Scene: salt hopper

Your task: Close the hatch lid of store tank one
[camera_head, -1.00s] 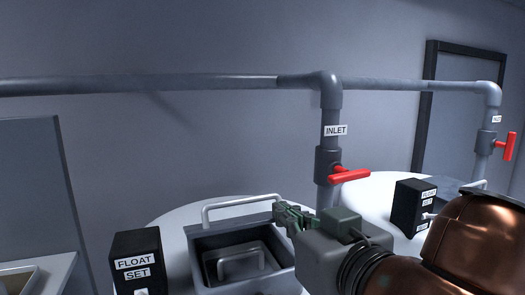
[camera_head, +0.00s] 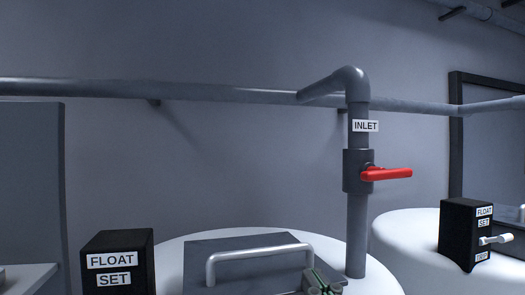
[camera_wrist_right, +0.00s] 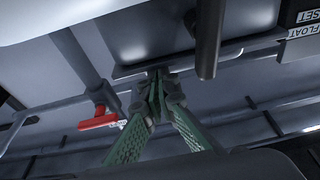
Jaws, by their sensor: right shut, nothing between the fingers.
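The hatch lid (camera_head: 225,245) of the front tank is a grey flat panel with a pale bar handle (camera_head: 258,251), low on the white tank top (camera_head: 170,252) in the head view. Its near edge is cut off by the frame, so I cannot tell if it sits flush. My right gripper (camera_head: 322,287) is at the bottom edge, beside the handle's right end, shut and empty. In the right wrist view, which is upside down, its green fingers (camera_wrist_right: 157,88) are together near a dark panel edge, with a dark bar (camera_wrist_right: 208,40) close by. My left gripper is not in view.
A black FLOAT SET box (camera_head: 118,262) stands left of the lid. An inlet pipe (camera_head: 357,235) with a red valve handle (camera_head: 387,173) rises behind it on the right. A second tank (camera_head: 405,235) with another black box (camera_head: 463,230) stands further right.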

